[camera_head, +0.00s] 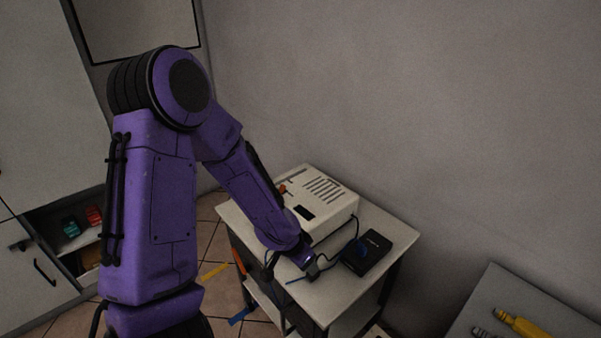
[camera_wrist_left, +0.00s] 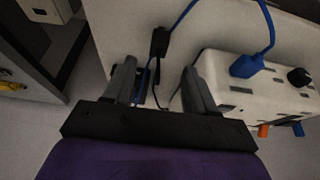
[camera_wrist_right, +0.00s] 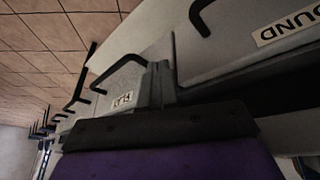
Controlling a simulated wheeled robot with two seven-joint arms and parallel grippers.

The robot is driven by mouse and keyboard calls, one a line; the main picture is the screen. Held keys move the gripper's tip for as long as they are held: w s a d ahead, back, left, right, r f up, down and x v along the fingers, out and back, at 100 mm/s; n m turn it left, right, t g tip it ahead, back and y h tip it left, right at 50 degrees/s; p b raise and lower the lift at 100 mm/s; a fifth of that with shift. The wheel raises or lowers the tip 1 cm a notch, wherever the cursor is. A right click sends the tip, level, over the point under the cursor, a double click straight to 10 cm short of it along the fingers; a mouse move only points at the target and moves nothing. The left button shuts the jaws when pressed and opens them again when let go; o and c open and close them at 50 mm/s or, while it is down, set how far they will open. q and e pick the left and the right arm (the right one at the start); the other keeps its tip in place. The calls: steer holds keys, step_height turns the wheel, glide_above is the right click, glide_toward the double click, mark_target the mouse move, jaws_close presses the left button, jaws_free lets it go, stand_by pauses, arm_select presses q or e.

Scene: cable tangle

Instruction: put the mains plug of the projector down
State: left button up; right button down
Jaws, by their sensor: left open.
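The projector seems to be the white vented box (camera_head: 325,192) on the small table. My left gripper (camera_head: 310,268) is over the table's front part, in front of this box. In the left wrist view its jaws (camera_wrist_left: 158,72) are open and apart. A small black piece on a blue cord (camera_wrist_left: 159,42) shows just beyond the fingertips, and thin cords run down between the fingers. I cannot tell whether the black piece is the mains plug. A blue plug (camera_wrist_left: 246,66) sits on a white box at the right. My right gripper (camera_wrist_right: 161,82) appears shut and empty, near grey cabinet fronts.
A black box (camera_head: 368,253) with a blue piece beside it lies on the small table (camera_head: 398,226) at the right. A grey surface with a yellow connector (camera_head: 522,324) is at lower right. A cabinet (camera_head: 40,270) stands left. Dark handles (camera_wrist_right: 122,72) stick out near my right gripper.

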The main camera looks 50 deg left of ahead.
arm_select(q)
steer(key=v, duration=0.4)
steer(key=s+f+n+g+y, duration=0.2)
steer(key=s+f+n+y, duration=0.3)
steer(key=f, duration=0.6)
steer(key=s+d+f+n, duration=0.1)
steer(key=s+d+f, duration=0.2)
steer(key=s, duration=0.3)
steer(key=s+d+f+n+h, duration=0.1)
steer(key=s+d+f, duration=0.2)
steer(key=s+f, duration=0.2)
steer(key=shift+s+d+f+t, duration=0.3)
steer(key=shift+s+d+f, duration=0.1)
steer(key=shift+s, duration=0.2)
arm_select(e)
steer(key=shift+r, duration=0.4)
